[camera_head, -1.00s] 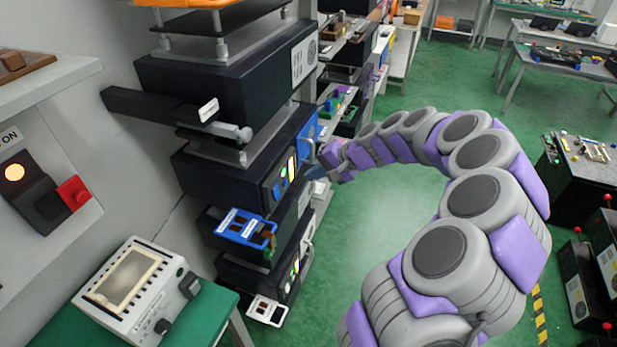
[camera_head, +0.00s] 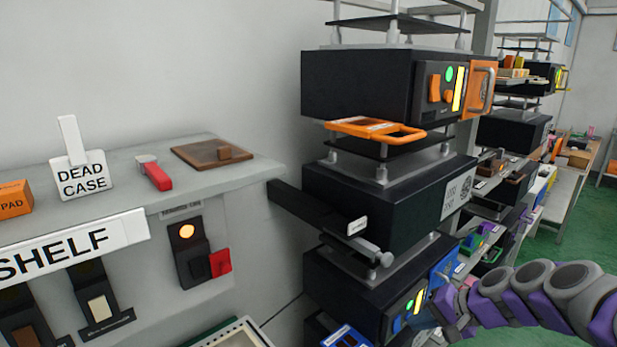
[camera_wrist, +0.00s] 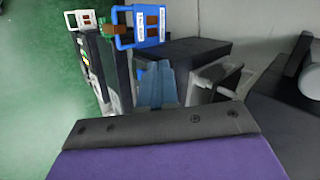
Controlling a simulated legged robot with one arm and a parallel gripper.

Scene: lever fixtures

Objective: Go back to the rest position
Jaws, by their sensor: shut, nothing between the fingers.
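My purple and grey arm enters the head view from the lower right. My gripper (camera_head: 436,314) is at its far end, small and partly lost against the dark stack of boxes, beside the lit front of a lower box (camera_head: 385,295). It is shut, with nothing seen held. In the wrist view a purple and dark grey part of my own arm fills the bottom. Whether the gripper touches the box front cannot be told.
Dark boxes (camera_head: 355,85) are stacked on a rack, with an orange-handled tray (camera_head: 375,128) between them. A black lever bar (camera_head: 325,215) sticks out left. A grey shelf (camera_head: 115,190) stands at left. Green floor (camera_head: 575,225) is open at right. A blue tray (camera_wrist: 150,24) shows in the wrist view.

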